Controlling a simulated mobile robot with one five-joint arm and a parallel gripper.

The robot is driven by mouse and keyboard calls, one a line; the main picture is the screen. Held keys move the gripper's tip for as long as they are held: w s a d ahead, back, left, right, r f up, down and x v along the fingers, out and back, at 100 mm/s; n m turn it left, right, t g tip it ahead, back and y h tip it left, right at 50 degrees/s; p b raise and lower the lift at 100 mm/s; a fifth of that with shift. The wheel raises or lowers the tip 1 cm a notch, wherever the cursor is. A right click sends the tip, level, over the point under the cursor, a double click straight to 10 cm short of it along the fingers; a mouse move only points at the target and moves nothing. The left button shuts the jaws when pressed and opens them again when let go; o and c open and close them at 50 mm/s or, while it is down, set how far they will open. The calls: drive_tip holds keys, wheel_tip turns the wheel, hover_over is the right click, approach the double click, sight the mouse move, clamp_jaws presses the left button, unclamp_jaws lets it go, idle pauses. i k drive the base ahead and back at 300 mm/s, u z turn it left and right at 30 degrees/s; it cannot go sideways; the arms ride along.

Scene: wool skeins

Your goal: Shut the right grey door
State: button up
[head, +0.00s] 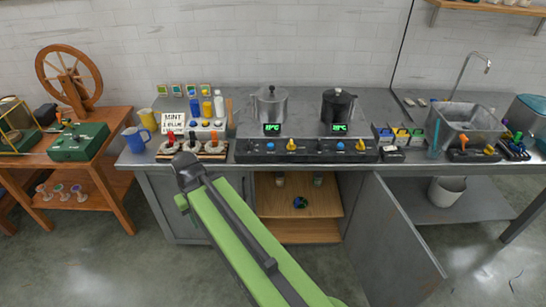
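The right grey door (398,246) stands wide open under the counter. It swings out toward me and to the right, with its hinge side by the right edge of the cabinet opening. The open cabinet shows a wooden shelf (298,204) with a small dark and blue round item (301,202) and light jars behind. The left grey door (178,200) looks shut, partly hidden behind my green and dark arm. My arm crosses from the bottom middle up to the counter's front left. I cannot make out gripper fingers in this view.
The grey counter (230,115) carries two pots, a control panel (305,150) and a sink (470,120). A white bucket (446,191) stands on the low shelf right of the door. A wooden table (115,150) is at left. Floor in front of the door looks clear.

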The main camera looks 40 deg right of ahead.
sight(394, 266)
drive_tip(key=z, duration=0.15)
drive_tip(key=k, duration=1.1)
drive_tip(key=u, duration=2.3)
drive_tip(key=k, duration=2.95)
drive_tip(key=z, duration=4.3)
drive_tip(key=i, duration=0.1)
drive_tip(key=u, duration=2.55)
drive_tip(key=i, duration=0.95)
drive_tip(key=z, duration=0.05)
